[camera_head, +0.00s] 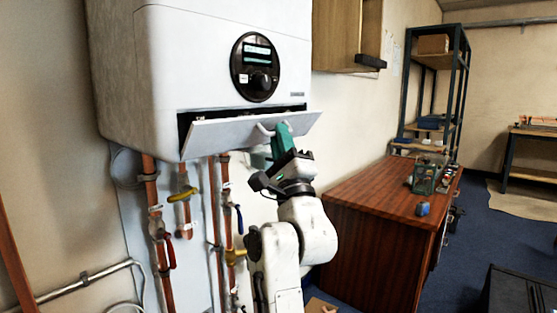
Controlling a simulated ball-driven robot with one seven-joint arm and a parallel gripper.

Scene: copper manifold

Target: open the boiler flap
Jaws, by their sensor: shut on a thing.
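The white boiler (205,55) hangs on the wall at the upper left, with a round black dial panel (255,67) on its front. Its flap (225,133) along the lower front edge is tilted outward, with a dark gap showing above it. My gripper (273,132), green at its fingers, is at the flap's right part and is shut on the flap's pale handle (264,129). The fingertips are small in view and partly hide the handle.
Copper pipes (152,205) with coloured valve handles run down the wall below the boiler. A wooden cabinet (365,215) with small items on top stands to the right of my arm. A wall cupboard (345,40) hangs right of the boiler. Blue floor is open further right.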

